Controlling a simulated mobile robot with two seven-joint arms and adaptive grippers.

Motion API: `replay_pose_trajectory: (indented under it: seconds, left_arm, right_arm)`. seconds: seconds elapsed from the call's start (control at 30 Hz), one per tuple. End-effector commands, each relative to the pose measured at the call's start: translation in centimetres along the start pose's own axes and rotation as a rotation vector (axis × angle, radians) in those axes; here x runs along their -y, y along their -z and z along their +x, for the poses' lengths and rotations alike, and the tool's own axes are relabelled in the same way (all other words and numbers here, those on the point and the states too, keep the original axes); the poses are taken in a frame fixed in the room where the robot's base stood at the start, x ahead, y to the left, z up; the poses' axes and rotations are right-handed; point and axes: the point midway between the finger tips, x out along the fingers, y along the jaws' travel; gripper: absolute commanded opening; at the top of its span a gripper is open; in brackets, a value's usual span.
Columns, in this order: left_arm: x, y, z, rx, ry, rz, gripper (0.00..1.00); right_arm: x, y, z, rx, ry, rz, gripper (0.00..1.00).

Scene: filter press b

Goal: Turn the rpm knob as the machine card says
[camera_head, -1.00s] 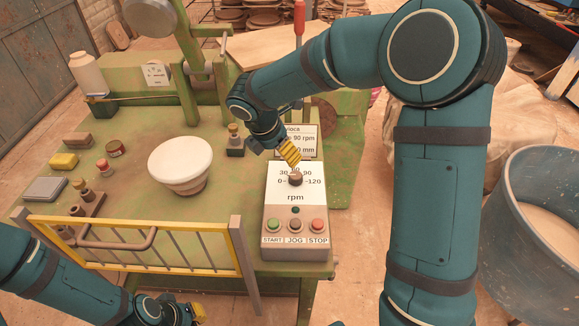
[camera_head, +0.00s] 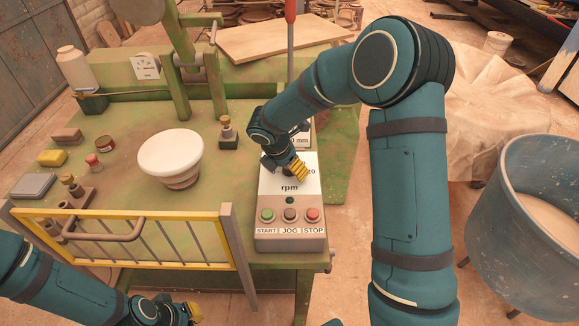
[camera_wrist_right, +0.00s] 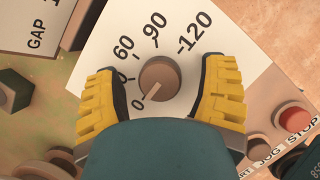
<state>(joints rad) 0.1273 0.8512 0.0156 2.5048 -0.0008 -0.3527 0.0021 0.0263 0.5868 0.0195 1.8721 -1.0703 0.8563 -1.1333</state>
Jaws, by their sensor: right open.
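The rpm knob (camera_wrist_right: 160,78) is a round brown knob on a white dial plate marked 0, 60, 90 and 120, with another mark partly hidden. Its pale pointer line points down-left toward 0 in the right wrist view. My right gripper (camera_wrist_right: 160,92) is open, with one yellow finger on each side of the knob and gaps between. In the head view my right gripper (camera_head: 293,170) covers the knob and much of the dial on the control box (camera_head: 290,242).
START, JOG and STOP buttons (camera_head: 290,215) sit on the box's front. A white bowl (camera_head: 171,152) stands on the green table to the left. A yellow guard rail (camera_head: 130,238) runs along the front. A small post with a tan top (camera_head: 227,130) stands close to my right gripper.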

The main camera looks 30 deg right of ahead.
Motion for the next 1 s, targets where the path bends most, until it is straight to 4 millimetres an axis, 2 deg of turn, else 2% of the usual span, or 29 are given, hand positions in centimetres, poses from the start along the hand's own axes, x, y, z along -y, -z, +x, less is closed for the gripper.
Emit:
replay_pose_trajectory:
  seconds: [0.23,0.37,0.4,0.43,1.0]
  left_arm:
    - [-0.01,0.03,-0.01,-0.001,0.0,0.0,0.0]
    - [-0.01,0.03,-0.01,-0.001,0.0,0.0,0.0]
    - [-0.01,0.02,-0.01,-0.001,0.0,0.0,0.0]
    - [-0.01,0.02,-0.01,-0.001,0.0,0.0,0.0]
    - [-0.14,-0.02,-0.38,0.001,0.0,0.0,0.0]
  right_arm:
    - [-0.01,-0.01,0.01,0.0,0.0,0.0,0.69]
    - [-0.01,-0.01,0.0,0.0,0.0,0.0,0.23]
    - [-0.01,-0.01,0.0,0.0,0.0,0.0,0.09]
    - [-0.01,-0.01,0.0,0.0,0.0,0.0,0.03]
    - [0.0,0.0,0.04,0.0,0.03,0.067,0.02]
